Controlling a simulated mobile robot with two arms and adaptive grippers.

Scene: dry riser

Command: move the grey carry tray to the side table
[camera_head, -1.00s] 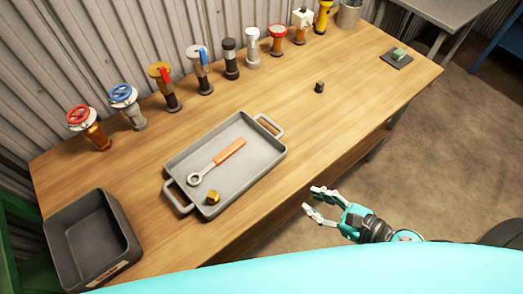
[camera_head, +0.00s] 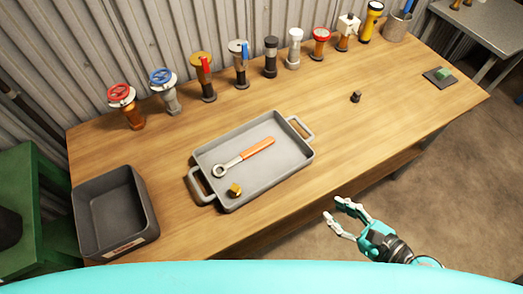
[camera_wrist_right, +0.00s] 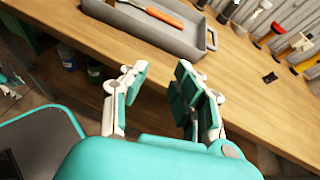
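The grey carry tray (camera_head: 275,181) lies flat on the wooden workbench, with a handle at each short end. An orange-handled ring wrench (camera_head: 245,157) and a small brass nut-like piece (camera_head: 235,189) lie in it. My right gripper (camera_head: 333,212) is open and empty, in front of the bench edge, to the right of and nearer than the tray. In the right wrist view my right gripper (camera_wrist_right: 160,78) has its fingers apart, with the tray (camera_wrist_right: 170,36) beyond them. My left gripper is not in view. A grey metal table (camera_head: 490,25) stands at the top right; I cannot tell whether it is the side table.
A dark grey bin (camera_head: 148,205) sits at the bench's left end. Several valves and fittings, such as a red-wheeled one (camera_head: 128,107), line the back. A small dark piece (camera_head: 355,97) and a green block on a dark pad (camera_head: 440,76) lie to the right. A green stand (camera_head: 35,205) is at left.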

